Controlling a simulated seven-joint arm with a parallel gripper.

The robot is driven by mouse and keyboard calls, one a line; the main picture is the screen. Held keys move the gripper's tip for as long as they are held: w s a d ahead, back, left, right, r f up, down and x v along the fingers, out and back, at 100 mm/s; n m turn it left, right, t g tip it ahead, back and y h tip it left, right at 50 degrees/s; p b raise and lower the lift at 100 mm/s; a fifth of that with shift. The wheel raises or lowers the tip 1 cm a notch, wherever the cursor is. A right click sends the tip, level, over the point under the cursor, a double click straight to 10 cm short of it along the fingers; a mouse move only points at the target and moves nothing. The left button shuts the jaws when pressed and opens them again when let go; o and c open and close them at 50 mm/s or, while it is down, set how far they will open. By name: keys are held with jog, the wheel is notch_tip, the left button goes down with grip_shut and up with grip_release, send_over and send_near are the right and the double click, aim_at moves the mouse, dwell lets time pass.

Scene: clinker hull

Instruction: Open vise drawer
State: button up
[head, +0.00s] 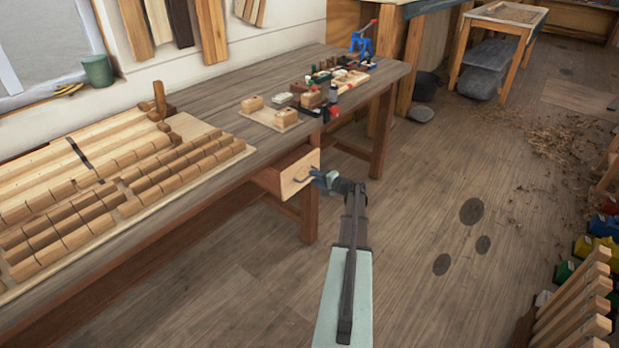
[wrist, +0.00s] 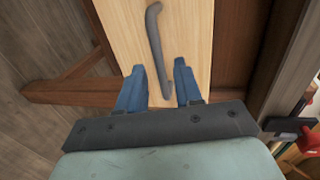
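The drawer (head: 296,170) hangs under the front edge of the workbench. Its pale wood front (wrist: 185,25) fills the upper middle of the wrist view. A dark grey curved handle (wrist: 155,40) is fixed on that front. My gripper (head: 318,178) is at the drawer front in the head view. In the wrist view my gripper (wrist: 160,78) has its two blue fingers spread apart, with the handle's lower end between them. I see gaps beside the handle, so it is not clamped. I cannot tell whether a fingertip touches the front.
The workbench (head: 205,105) carries wooden blocks, small tools and a blue vise-like tool (head: 361,45). A bench leg (head: 309,215) stands just below the drawer. The floor (head: 420,200) in front is mostly free. Wooden slats (head: 572,310) stand at the lower right.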

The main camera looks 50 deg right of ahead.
jog(key=shift+x, duration=1.9)
grip_shut()
